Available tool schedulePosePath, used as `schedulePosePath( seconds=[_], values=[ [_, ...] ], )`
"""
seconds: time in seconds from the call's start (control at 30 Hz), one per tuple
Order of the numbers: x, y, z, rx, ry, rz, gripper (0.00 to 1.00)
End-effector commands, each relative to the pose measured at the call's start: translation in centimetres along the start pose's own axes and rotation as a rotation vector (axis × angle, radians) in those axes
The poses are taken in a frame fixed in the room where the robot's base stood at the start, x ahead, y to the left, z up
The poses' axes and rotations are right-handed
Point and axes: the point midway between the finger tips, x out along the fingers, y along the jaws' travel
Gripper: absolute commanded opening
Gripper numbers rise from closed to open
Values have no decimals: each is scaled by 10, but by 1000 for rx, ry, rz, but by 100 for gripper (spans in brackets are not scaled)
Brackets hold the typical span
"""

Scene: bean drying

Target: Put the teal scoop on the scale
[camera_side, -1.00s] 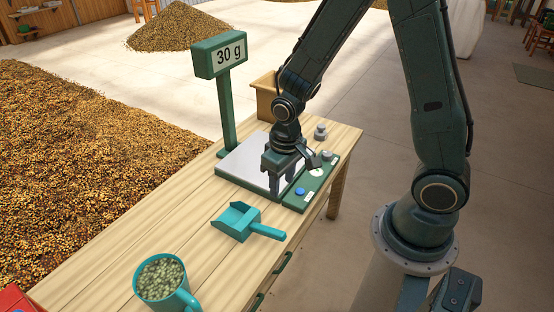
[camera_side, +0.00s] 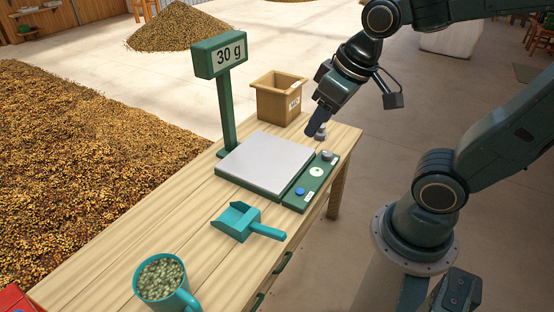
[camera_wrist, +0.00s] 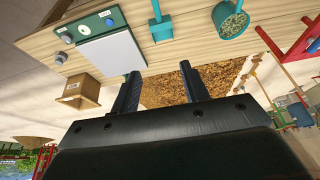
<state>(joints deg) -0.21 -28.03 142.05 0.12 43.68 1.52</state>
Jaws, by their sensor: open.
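The teal scoop (camera_side: 241,219) lies on the wooden table in front of the scale, its handle pointing right. In the wrist view the scoop (camera_wrist: 160,25) is near the top. The scale has a bare grey plate (camera_side: 264,162) and a green post display (camera_side: 221,55) reading 30 g. My gripper (camera_side: 318,125) is raised at the table's far right end, near a small metal weight, well away from the scoop. In the wrist view its two fingers (camera_wrist: 160,90) are apart with nothing between them.
A teal mug of green beans (camera_side: 163,278) stands at the table's near end. A cardboard box (camera_side: 279,98) stands beyond the scale. A green panel (camera_side: 312,184) with a blue button and a knob adjoins the plate. A red object (camera_side: 16,300) shows at lower left.

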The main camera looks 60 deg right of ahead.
Motion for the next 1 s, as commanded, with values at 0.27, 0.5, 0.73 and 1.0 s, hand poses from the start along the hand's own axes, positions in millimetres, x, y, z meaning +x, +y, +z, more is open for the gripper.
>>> schedulePosePath(
  seconds=[0.27, 0.5, 0.73, 1.0],
  values=[
    [-39, 1, 23, -18, 82, -1, 45],
    [-49, 1, 32, -25, 102, -1, 45],
    [-49, 1, 32, -25, 102, -1, 45],
    [-49, 1, 32, -25, 102, -1, 45]
  ],
)
